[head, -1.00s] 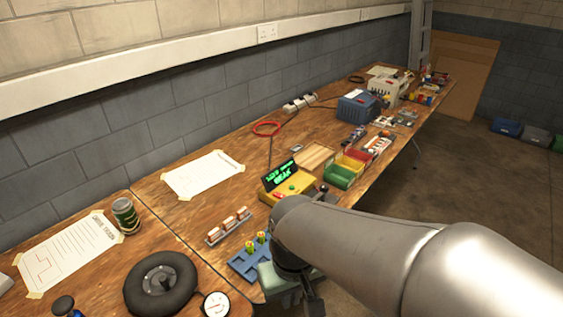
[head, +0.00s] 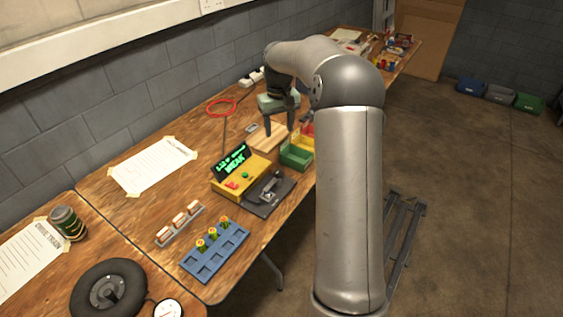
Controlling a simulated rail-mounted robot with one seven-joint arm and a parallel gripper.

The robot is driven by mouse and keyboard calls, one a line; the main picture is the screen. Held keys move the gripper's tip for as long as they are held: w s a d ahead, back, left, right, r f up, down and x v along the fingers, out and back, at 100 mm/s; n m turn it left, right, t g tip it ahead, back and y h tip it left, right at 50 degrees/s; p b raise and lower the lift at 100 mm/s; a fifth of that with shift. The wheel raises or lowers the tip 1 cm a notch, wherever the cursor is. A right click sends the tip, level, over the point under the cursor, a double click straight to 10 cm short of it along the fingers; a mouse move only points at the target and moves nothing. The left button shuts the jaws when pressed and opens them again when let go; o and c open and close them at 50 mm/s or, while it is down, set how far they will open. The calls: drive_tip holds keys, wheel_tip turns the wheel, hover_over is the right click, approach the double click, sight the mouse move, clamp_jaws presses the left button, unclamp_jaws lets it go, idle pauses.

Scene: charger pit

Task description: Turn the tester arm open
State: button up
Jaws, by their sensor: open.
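The tester is a yellow box (head: 240,176) with a lit green display (head: 232,161) whose lower line reads WEAK. A dark base plate (head: 262,208) adjoins its right side. On this plate is the small grey tester arm (head: 268,191), with a dark knob near its far end; its exact angle and whether a cell lies under it are too small to tell. My gripper (head: 280,130) is open, fingers pointing down, above and behind the tester, over the wooden tray (head: 264,140). It is apart from the tester arm, and nothing shows between its fingers.
A blue rack (head: 215,252) with yellow-green cells and a grey rack (head: 181,223) with orange-white cells stand in front of the tester. Green (head: 296,155), yellow and red bins sit to its right, close to my gripper.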

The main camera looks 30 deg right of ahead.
sight(279, 171)
wheel_tip(279, 171, down, 17)
drive_tip(key=shift+a+f+p, duration=0.1)
drive_tip(key=shift+p, duration=0.75)
clamp_jaws()
